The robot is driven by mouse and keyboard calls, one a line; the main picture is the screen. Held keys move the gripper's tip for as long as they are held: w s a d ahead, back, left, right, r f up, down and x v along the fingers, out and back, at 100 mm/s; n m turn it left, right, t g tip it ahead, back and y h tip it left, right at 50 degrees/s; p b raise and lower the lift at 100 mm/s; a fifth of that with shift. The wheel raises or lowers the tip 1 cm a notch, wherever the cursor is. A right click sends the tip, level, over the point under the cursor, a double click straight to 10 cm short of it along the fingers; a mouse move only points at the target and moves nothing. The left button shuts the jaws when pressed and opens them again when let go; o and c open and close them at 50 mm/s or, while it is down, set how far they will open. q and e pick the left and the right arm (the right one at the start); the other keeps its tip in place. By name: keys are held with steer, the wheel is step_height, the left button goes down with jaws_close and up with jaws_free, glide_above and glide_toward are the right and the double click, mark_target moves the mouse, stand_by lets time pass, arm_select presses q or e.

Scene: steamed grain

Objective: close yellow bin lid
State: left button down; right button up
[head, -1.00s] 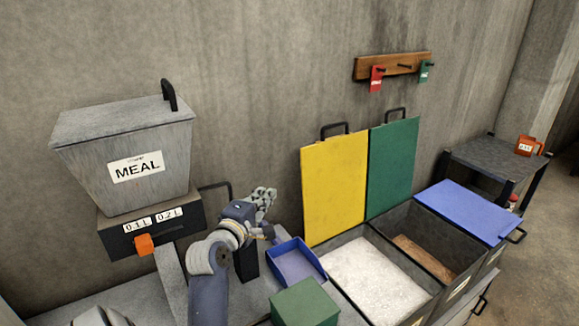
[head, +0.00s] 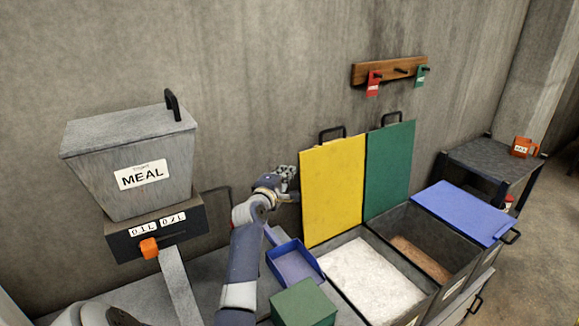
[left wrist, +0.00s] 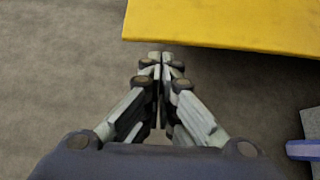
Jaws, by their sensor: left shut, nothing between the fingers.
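The yellow bin lid (head: 333,190) stands open and upright against the wall, with a black handle (head: 332,133) on its top edge. Its bin (head: 368,277) is open and holds white grain. My left gripper (head: 287,180) is just left of the yellow lid's left edge, about mid-height. In the left wrist view the shut, empty fingers (left wrist: 160,62) point toward the edge of the yellow lid (left wrist: 235,25); I cannot tell whether they touch it. My right gripper is not in view.
The green lid (head: 390,170) stands open beside the yellow one. A blue lid (head: 463,211) lies flat over the right bin. A blue scoop (head: 294,264) and green box (head: 303,303) are in front. The meal hopper (head: 132,165) stands left.

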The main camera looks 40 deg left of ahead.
arm_select(q)
steer(key=shift+x, duration=1.8)
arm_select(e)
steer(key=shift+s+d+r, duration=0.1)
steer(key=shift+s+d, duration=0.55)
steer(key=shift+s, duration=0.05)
